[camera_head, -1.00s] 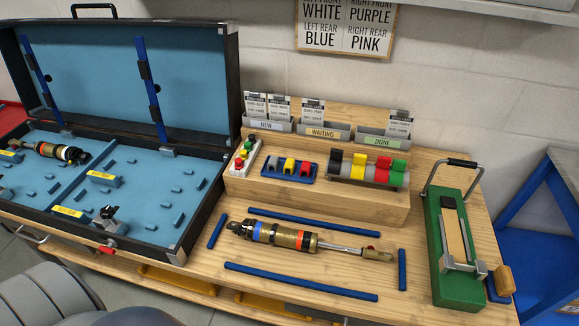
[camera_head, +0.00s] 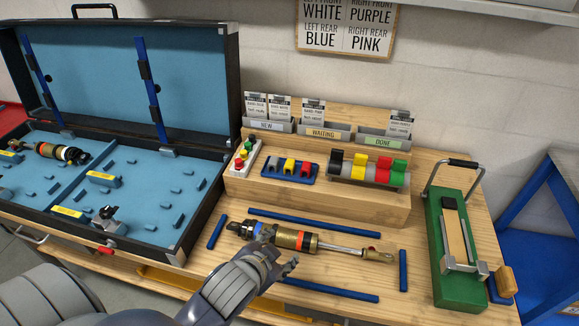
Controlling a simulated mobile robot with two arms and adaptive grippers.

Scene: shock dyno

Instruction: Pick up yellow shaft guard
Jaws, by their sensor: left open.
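Two yellow pieces could be the shaft guard; I cannot tell which. One yellow piece (camera_head: 289,165) sits in a small blue holder (camera_head: 284,178) on the wooden riser, between a dark and a red piece. Another yellow clip (camera_head: 357,165) sits on a grey cylindrical rack (camera_head: 345,179) to its right, among black, red and green clips. My left gripper (camera_head: 284,259) is open and empty in front of the riser, low in the picture. It is just in front of the shock absorber (camera_head: 302,240) and hides part of it. My right gripper is not in view.
Blue strips (camera_head: 314,222) lie around the shock absorber. An open blue-lined case (camera_head: 150,188) stands at left. A green fixture with a metal handle (camera_head: 455,250) stands at right. Labelled card bins (camera_head: 325,132) stand behind the pieces. A button box (camera_head: 245,157) is left of the blue holder.

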